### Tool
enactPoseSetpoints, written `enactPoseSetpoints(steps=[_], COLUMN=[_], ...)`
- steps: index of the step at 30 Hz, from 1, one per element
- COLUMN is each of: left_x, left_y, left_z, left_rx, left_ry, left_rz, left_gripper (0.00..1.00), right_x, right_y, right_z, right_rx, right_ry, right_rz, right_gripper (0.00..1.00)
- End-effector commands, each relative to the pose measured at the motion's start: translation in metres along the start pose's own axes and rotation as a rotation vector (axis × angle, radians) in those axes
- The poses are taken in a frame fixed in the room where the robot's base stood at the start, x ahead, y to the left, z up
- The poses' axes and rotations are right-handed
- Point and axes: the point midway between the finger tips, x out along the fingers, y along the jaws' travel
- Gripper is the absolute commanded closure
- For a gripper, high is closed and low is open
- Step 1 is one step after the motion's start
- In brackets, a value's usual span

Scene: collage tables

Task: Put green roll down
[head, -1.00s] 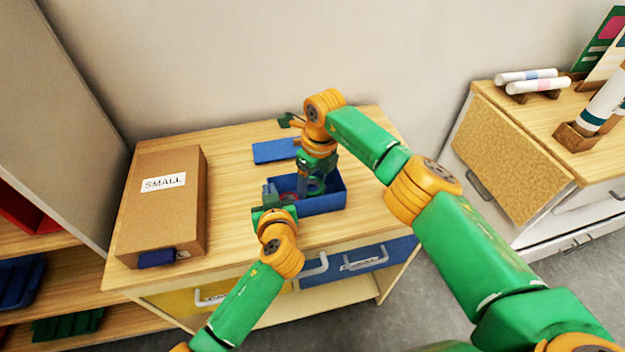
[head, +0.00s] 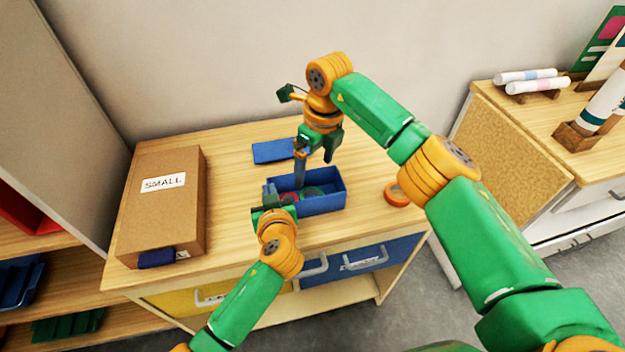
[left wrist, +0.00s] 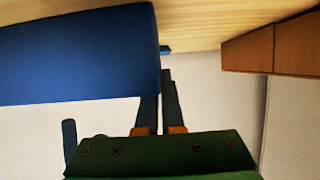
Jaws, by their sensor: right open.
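The blue box (head: 322,205) stands open on the wooden table. The green roll (head: 314,191) lies inside it, partly hidden by the front wall. A red roll (head: 289,197) lies beside it at the left. My right gripper (head: 301,178) is open and points down over the box, apart from the green roll as far as I can see. My left gripper (head: 270,192) is at the box's left end. In the left wrist view its fingers (left wrist: 162,95) are close together beside the blue box wall (left wrist: 80,60); whether they pinch it is unclear.
A cardboard box marked SMALL (head: 165,205) stands at the table's left. A flat blue piece (head: 272,151) lies behind the blue box. An orange roll (head: 397,194) lies right of it. Blue and yellow drawers are below. A cork-fronted cabinet (head: 515,150) stands at the right.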

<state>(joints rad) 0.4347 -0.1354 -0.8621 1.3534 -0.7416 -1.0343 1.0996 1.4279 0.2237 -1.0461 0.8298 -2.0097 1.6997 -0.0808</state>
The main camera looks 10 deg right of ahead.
Motion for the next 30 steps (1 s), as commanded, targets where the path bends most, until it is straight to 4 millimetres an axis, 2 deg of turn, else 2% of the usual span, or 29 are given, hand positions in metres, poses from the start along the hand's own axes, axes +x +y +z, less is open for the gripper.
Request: enactPoseSetpoints(steps=[3,6,10,17,18,21,30], left_x=[0.0,0.0,0.0,0.0,0.0,0.0,-0.001], left_y=[0.0,0.0,0.0,0.0,0.0,0.0,0.0], left_z=[0.0,0.0,0.0,0.0,0.0,0.0,0.0], left_rx=[0.0,0.0,0.0,0.0,0.0,0.0,0.0], left_ry=[0.0,0.0,0.0,0.0,0.0,0.0,0.0], left_rz=[0.0,0.0,0.0,0.0,0.0,0.0,0.0], left_gripper=[1.0,1.0,1.0,1.0,0.85,0.61,0.61], right_x=[-0.032,-0.05,-0.061,-0.062,-0.062,-0.062,-0.061], right_y=[0.0,0.0,0.0,0.0,0.0,0.0,0.0], right_z=[0.001,0.001,0.0,0.0,0.0,0.0,0.0], right_rx=[-0.001,0.0,-0.001,-0.001,-0.001,-0.001,-0.001], right_ry=[-0.003,-0.001,0.001,0.002,0.002,0.002,0.001], right_rz=[-0.002,-0.001,0.001,0.002,0.002,0.002,0.001], right_gripper=[0.0,0.0,0.0,0.0,0.0,0.0,0.0])
